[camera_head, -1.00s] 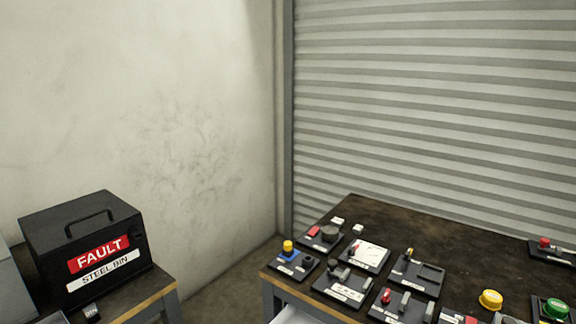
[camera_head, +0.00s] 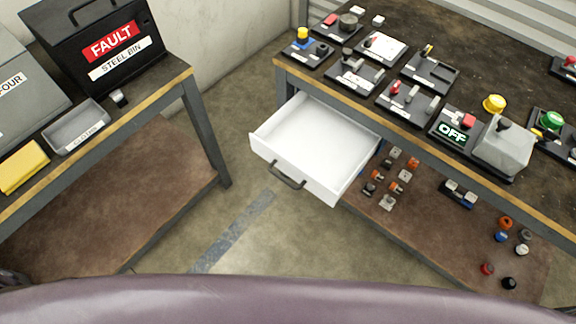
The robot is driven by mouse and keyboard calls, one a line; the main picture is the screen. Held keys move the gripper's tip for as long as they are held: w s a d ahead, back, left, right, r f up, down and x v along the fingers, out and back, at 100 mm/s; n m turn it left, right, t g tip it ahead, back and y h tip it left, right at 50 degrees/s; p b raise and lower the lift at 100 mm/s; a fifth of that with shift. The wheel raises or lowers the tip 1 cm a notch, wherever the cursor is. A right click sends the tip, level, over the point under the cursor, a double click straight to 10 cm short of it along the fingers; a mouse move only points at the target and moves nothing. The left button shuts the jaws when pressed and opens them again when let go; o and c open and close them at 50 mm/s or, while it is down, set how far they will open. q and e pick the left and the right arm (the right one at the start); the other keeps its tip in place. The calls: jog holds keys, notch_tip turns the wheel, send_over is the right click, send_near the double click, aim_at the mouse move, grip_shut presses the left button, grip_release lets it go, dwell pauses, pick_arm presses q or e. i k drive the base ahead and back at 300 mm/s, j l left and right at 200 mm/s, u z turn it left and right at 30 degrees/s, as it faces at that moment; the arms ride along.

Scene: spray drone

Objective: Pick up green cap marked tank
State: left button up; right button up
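A round green knob or cap (camera_head: 552,119) sits on a dark base at the right end of the workbench. A pale grey, box-like container (camera_head: 503,147) with a dark top stands to its left on the bench. I cannot tell whether either is the tank, as no tank marking is readable. Several small round pieces, including an orange one (camera_head: 505,222) and a blue one (camera_head: 502,236), lie on the lower shelf; none looks green. Neither of my grippers shows in the head view.
The workbench (camera_head: 478,62) holds several dark device panels. A white drawer (camera_head: 316,146) stands open and empty, jutting into the floor space. A left table holds a black steel bin (camera_head: 100,50), a grey tray (camera_head: 76,128) and a yellow block (camera_head: 22,167). Floor between tables is clear.

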aim_at(552, 121)
jog(key=z, duration=1.65)
jog(key=i+l+u, duration=0.45)
jog(key=l, duration=0.15)
